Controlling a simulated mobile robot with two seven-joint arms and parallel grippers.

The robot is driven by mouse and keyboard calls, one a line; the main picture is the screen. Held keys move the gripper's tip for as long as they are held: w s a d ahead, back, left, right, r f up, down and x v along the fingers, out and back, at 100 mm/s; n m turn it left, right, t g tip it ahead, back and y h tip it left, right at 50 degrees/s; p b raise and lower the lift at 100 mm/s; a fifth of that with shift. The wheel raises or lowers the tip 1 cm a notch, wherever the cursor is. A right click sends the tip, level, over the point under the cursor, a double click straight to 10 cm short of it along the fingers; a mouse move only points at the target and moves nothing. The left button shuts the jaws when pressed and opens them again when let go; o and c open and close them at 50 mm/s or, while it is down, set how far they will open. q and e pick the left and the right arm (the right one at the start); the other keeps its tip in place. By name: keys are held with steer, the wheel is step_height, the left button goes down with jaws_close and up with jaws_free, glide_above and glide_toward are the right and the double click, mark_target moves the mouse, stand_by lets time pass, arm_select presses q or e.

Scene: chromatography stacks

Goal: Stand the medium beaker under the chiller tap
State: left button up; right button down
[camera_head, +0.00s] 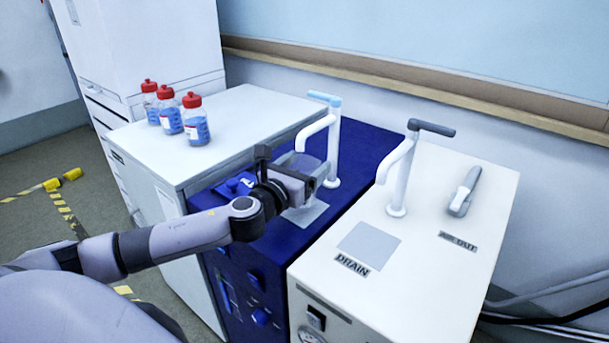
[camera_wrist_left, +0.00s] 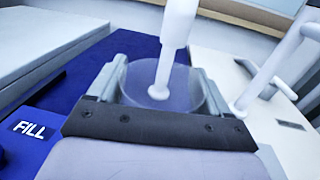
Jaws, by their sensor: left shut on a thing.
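The medium beaker is clear and see-through. In the head view it (camera_head: 306,163) shows partly behind my left gripper (camera_head: 298,176). In the left wrist view the beaker (camera_wrist_left: 190,97) sits between the two grey fingers, and my left gripper (camera_wrist_left: 155,88) is shut on it. The chiller tap (camera_head: 334,145) is white with a light blue lever and rises from the dark blue chiller (camera_head: 360,140). Its spout comes down close to the beaker; the tap (camera_wrist_left: 176,35) overlaps the beaker in the wrist view. A grey square pad (camera_head: 307,213) lies below the gripper. I cannot tell whether the beaker touches it.
A white unit marked DRAIN (camera_head: 440,270) stands to the right, with a dark-levered tap (camera_head: 398,180), a grey square and a grey handle (camera_head: 464,192). Several red-capped bottles (camera_head: 171,113) stand on the white cabinet (camera_head: 235,125) at left.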

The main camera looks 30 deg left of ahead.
arm_select(q)
steer(key=shift+f, duration=1.1)
steer(key=shift+f, duration=0.15)
steer(key=o, duration=1)
steer(key=shift+r, duration=0.2)
steer(key=shift+s+f, duration=0.1)
steer(key=shift+s, duration=0.25)
steer(key=s, duration=0.6)
steer(key=s+b, duration=0.1)
steer(key=s, duration=0.3)
steer(key=shift+s+d, duration=0.1)
steer(key=shift+d, duration=0.2)
steer(key=shift+s, duration=0.55)
